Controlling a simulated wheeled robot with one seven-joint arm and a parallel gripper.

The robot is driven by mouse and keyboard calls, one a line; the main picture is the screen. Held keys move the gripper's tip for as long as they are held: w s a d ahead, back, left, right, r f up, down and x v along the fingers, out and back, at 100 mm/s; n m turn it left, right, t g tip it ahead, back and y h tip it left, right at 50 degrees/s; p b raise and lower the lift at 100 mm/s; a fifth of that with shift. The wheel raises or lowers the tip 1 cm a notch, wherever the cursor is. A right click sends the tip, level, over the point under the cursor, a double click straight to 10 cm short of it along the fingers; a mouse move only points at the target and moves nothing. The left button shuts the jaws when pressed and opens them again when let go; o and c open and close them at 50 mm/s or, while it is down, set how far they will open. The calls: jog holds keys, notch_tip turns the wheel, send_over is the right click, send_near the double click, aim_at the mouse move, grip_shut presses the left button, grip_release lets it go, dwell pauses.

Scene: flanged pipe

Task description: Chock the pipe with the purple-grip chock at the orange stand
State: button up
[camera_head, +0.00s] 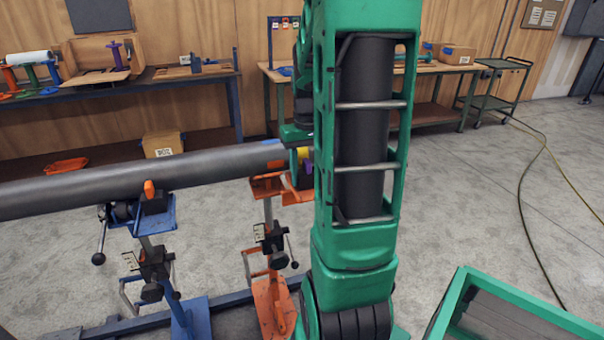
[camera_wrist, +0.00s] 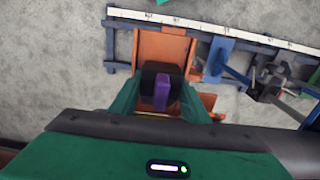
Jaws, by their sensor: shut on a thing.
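The long grey pipe (camera_head: 150,177) lies across the blue stand (camera_head: 188,315) and reaches the orange stand (camera_head: 268,295); its dark side also crosses the lower wrist view (camera_wrist: 270,144). My gripper (camera_wrist: 160,100) is shut on the purple-grip chock (camera_wrist: 162,88), a dark block with a purple handle. In the wrist view the chock appears over the orange plate (camera_wrist: 165,45) of the stand. In the head view, a bit of purple (camera_head: 308,167) shows by the pipe's end beside the orange stand's head. My arm hides much there; I cannot tell whether the chock touches the pipe.
An orange-grip chock (camera_head: 152,198) sits at the pipe on the blue stand. Workbenches stand along the back wall. A green-framed cart (camera_head: 465,285) is at the lower right, and a hose (camera_head: 535,180) lies on clear floor at the right.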

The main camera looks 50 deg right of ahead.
jog(key=shift+w+d, duration=0.65)
jog(key=shift+w, duration=0.2)
dwell(0.8)
jog(key=o, duration=1.2)
jog(key=shift+o, duration=0.2)
jog(key=shift+s+r, duration=0.2)
jog(key=shift+r, duration=0.5)
jog(key=shift+s+a+r, duration=0.15)
jog(key=shift+r, duration=1.25)
jog(key=shift+s+a+r, duration=0.1)
jog(key=shift+s+r, duration=0.05)
jog(key=shift+r, duration=1.2)
